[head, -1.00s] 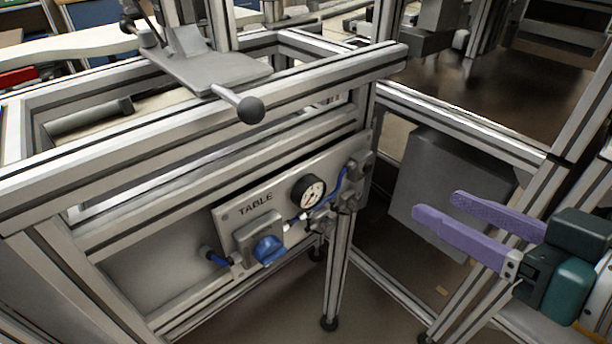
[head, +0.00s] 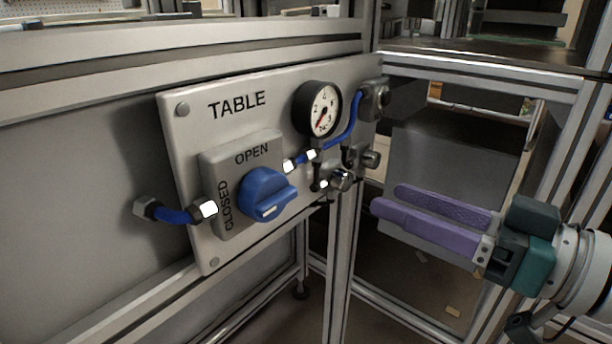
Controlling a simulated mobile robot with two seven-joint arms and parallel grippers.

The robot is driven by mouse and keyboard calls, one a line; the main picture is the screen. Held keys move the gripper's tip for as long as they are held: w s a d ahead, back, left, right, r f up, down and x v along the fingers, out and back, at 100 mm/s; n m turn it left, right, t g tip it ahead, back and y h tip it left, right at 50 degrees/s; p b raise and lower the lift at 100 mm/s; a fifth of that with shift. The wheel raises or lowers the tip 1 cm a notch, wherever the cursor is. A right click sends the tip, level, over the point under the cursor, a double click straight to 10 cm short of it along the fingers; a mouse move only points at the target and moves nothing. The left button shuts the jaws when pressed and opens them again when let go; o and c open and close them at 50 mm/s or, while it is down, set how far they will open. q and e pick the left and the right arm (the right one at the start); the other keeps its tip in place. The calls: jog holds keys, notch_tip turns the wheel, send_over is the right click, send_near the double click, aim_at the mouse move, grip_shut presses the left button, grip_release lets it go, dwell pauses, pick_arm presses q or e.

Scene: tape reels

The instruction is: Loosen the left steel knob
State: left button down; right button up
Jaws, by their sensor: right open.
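The left steel knob (head: 340,179) is a small round metal knob below the gauge, at the lower right edge of the grey TABLE panel. A second steel knob (head: 371,159) sits to its right and a little higher. My right gripper (head: 386,199) has two long purple fingers that point left toward the knobs. Its fingers are apart with nothing between them. In the picture the fingertips are a little right of and below the left knob, and they touch nothing that I can see. My left gripper is not in view.
The panel (head: 190,135) carries a blue valve handle (head: 266,195) marked OPEN and CLOSED, a pressure gauge (head: 318,109) and blue hoses. An aluminium post (head: 341,262) stands below the knobs. A grey box (head: 450,160) is behind my right gripper.

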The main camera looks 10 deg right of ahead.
aim_at(349, 182)
jog(key=b+x, duration=0.1)
jog(key=x, duration=0.4)
jog(key=shift+w+a, duration=0.25)
jog(key=shift+w, duration=0.05)
grip_shut()
